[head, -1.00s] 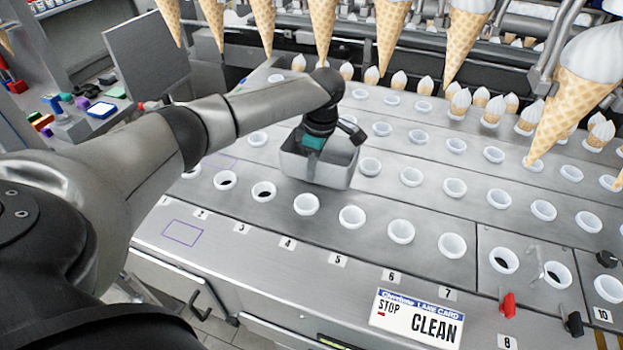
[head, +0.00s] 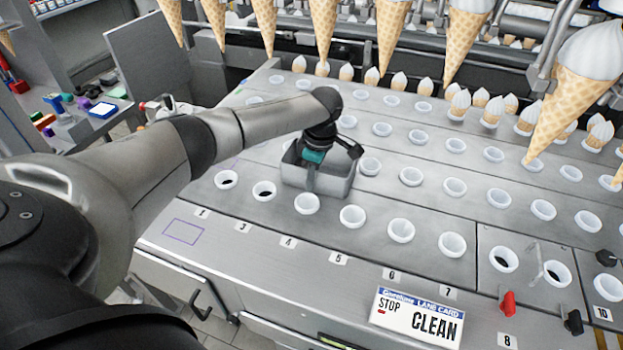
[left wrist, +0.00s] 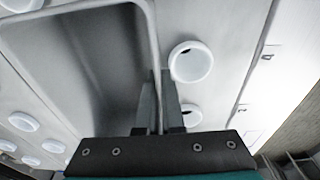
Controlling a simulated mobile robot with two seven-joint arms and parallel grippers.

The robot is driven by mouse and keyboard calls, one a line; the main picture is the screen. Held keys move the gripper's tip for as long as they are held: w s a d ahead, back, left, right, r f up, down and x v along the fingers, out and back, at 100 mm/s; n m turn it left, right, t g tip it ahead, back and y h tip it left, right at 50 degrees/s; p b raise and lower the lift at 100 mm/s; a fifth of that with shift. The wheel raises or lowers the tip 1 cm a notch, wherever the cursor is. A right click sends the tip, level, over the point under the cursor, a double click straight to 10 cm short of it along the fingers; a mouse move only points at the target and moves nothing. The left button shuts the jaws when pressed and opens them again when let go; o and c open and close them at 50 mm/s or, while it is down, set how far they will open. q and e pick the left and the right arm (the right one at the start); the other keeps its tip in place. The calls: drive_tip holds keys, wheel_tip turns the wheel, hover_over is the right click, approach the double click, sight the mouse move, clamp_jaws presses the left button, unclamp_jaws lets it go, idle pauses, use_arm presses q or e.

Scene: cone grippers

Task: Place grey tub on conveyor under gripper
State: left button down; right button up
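The grey tub (head: 335,187) is an open metal box on the middle lanes of the conveyor (head: 430,165), behind cups 4 and 5. I cannot tell whether its base touches the surface. My right gripper is not in view.
White cups (head: 352,216) sit in rows over the conveyor, close in front and to the right of the tub. A lane card (head: 418,318), a red lever (head: 508,303) and a black lever (head: 573,322) are at the front right.

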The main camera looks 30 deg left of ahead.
use_arm(q)
drive_tip(key=c, duration=1)
unclamp_jaws()
drive_tip(key=shift+s+d+f, duration=0.2)
drive_tip(key=shift+f, duration=0.55)
drive_tip(key=shift+c, duration=0.2)
drive_tip(key=shift+r, duration=0.1)
drive_tip(key=shift+w+r, duration=0.1)
drive_tip(key=shift+r, duration=0.15)
drive_tip(key=r, duration=0.4)
drive_tip(key=r+p, duration=0.1)
drive_tip(key=r, duration=0.3)
drive_tip(key=d+r, duration=0.1)
drive_tip(key=r, duration=0.4)
drive_tip(key=shift+w, duration=0.3)
